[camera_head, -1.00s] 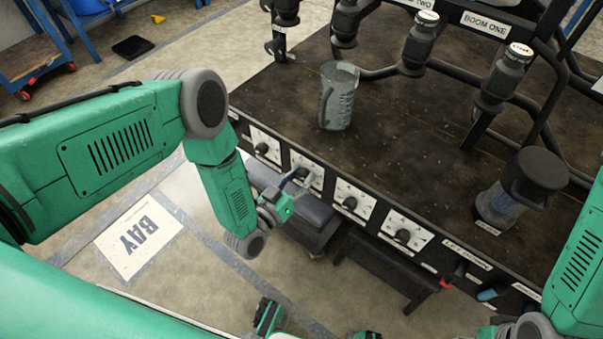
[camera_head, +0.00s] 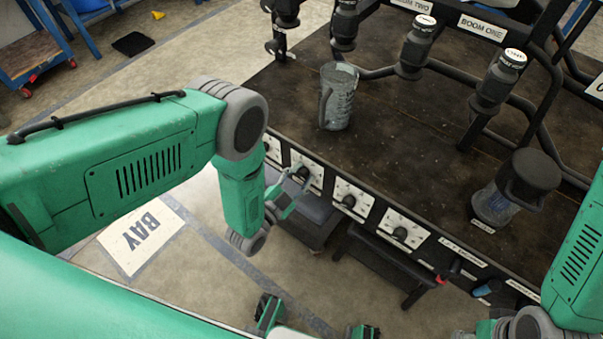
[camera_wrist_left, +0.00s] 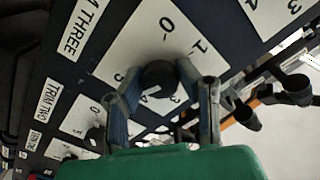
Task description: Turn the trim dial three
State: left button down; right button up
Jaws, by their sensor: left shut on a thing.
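The trim three dial (camera_wrist_left: 158,75) is a dark round knob on a white numbered plate (camera_wrist_left: 135,48), its label partly cut off in the left wrist view. A pale pointer mark shows on its lower left side. My left gripper (camera_wrist_left: 160,92) is shut on this dial, one finger on each side. In the head view the left gripper (camera_head: 295,188) is at the front panel, at the second plate from the left (camera_head: 307,168). The dial is largely hidden there.
Other dials sit along the panel, including trim two (camera_wrist_left: 95,137) beside the held one. On the dark bench top (camera_head: 410,130) stand a clear jug (camera_head: 338,97) and a black-lidded container (camera_head: 520,190). Black pipework with caps rises behind. Coloured levers (camera_head: 487,288) are at the panel's right end.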

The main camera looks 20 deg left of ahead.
pick_arm(q)
jog(key=shift+s+f+m, duration=0.2)
jog(key=shift+f+m, duration=0.05)
jog(key=shift+m, duration=0.55)
jog(key=c, duration=1.2)
grip_release()
jog(key=shift+w+r, duration=0.1)
jog(key=shift+w, duration=0.05)
jog(key=v, duration=0.7)
jog(key=shift+s, duration=0.25)
